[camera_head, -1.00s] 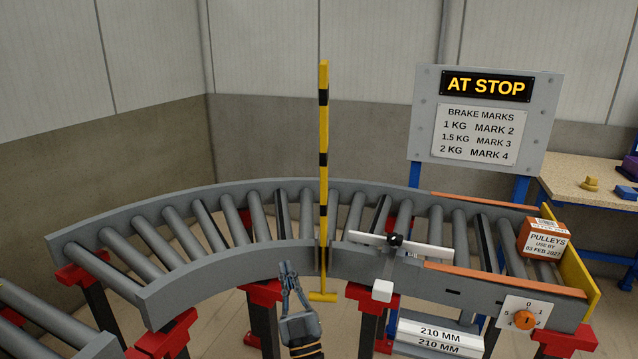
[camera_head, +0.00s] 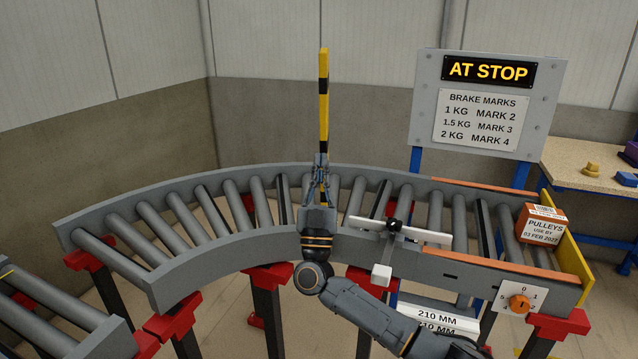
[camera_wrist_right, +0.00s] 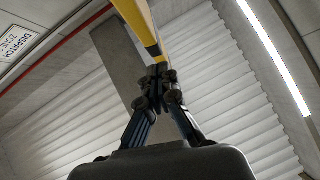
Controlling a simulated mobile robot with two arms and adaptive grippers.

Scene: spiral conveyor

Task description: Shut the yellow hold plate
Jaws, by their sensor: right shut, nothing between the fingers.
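A tall, narrow yellow plate with black bands (camera_head: 323,105) stands upright at the conveyor's curve; it looks like the hold plate. My right gripper (camera_head: 321,162) is shut and empty, pointing up in front of its lower part. The gripper and wrist hide the plate's lower end and foot. In the right wrist view the closed fingertips (camera_wrist_right: 158,80) overlap the end of the yellow plate (camera_wrist_right: 146,32); I cannot tell whether they touch. My left gripper is not in view.
The roller conveyor (camera_head: 215,255) curves behind my arm. A white cross bar with a black knob (camera_head: 393,225) lies right of the gripper. An orange PULLEYS box (camera_head: 541,225) rests against a yellow end plate (camera_head: 572,250). A sign (camera_head: 487,105) reads AT STOP.

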